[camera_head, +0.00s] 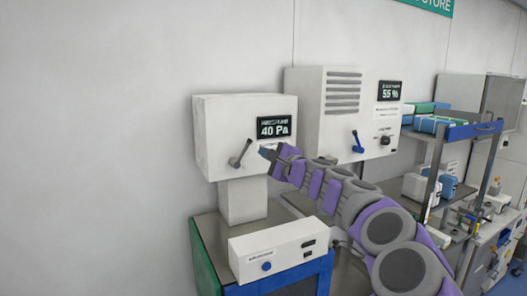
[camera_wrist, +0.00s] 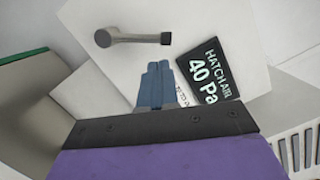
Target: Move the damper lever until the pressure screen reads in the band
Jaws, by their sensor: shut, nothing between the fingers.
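A white box (camera_head: 215,150) on a pedestal carries a dark pressure screen (camera_head: 272,130) that reads 40 Pa. The screen also shows, tilted, in the wrist view (camera_wrist: 211,72), headed HATCH AIR. A grey damper lever (camera_head: 240,153) sits on the box front, left of and below the screen. In the wrist view the lever (camera_wrist: 138,39) has a round pivot and a dark tip. My gripper (camera_head: 266,153) is just right of the lever, shut and empty. In the wrist view my gripper's fingers (camera_wrist: 158,82) appear apart from the lever and partly cover a small label beside the screen.
A second white box (camera_head: 340,115) to the right has a vent, a 55 % screen (camera_head: 390,91), a blue lever (camera_head: 357,142) and a black knob (camera_head: 385,140). A low white unit (camera_head: 270,250) with a blue button stands in front. Shelves (camera_head: 470,132) stand at right.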

